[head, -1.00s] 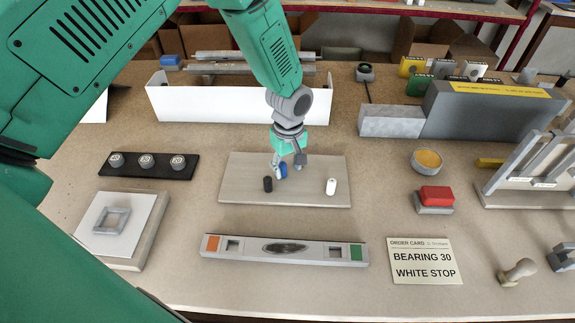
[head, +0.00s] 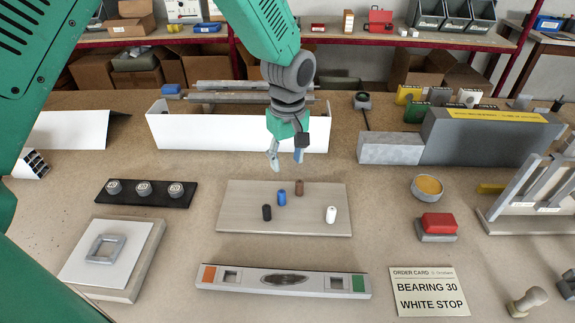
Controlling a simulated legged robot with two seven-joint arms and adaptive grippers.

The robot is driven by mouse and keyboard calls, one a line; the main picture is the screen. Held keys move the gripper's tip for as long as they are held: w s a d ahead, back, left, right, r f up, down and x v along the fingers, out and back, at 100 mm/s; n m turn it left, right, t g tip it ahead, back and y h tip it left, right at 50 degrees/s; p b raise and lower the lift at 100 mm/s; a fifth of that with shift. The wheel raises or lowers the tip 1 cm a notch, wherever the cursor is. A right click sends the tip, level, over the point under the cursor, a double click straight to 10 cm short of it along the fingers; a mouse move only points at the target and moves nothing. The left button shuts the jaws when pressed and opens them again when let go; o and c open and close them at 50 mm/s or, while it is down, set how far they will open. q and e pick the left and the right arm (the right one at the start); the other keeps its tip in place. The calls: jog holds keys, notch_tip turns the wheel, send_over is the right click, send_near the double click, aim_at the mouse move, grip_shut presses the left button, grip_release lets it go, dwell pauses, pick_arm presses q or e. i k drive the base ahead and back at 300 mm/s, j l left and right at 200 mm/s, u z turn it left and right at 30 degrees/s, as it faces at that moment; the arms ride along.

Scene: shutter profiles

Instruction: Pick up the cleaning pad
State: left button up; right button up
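No thing is marked as the cleaning pad. A red block on a grey base (head: 437,225), on the right of the bench, looks most like it, but I cannot be sure. My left gripper (head: 286,162) hangs over the back of a pale wooden board (head: 240,222), left of the red block and well apart from it. Its two fingers are apart with nothing between them. My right gripper is not in view.
A round tin with a yellow top (head: 428,187) sits behind the red block. A grey block with a yellow label (head: 490,137) stands farther back. A long profile (head: 284,280) and an order card (head: 429,291) lie in front. A white channel (head: 215,133) stands behind the board.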

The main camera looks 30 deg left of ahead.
aim_at(436, 228)
jog(key=k+l, duration=0.7)
jog(key=k, duration=0.2)
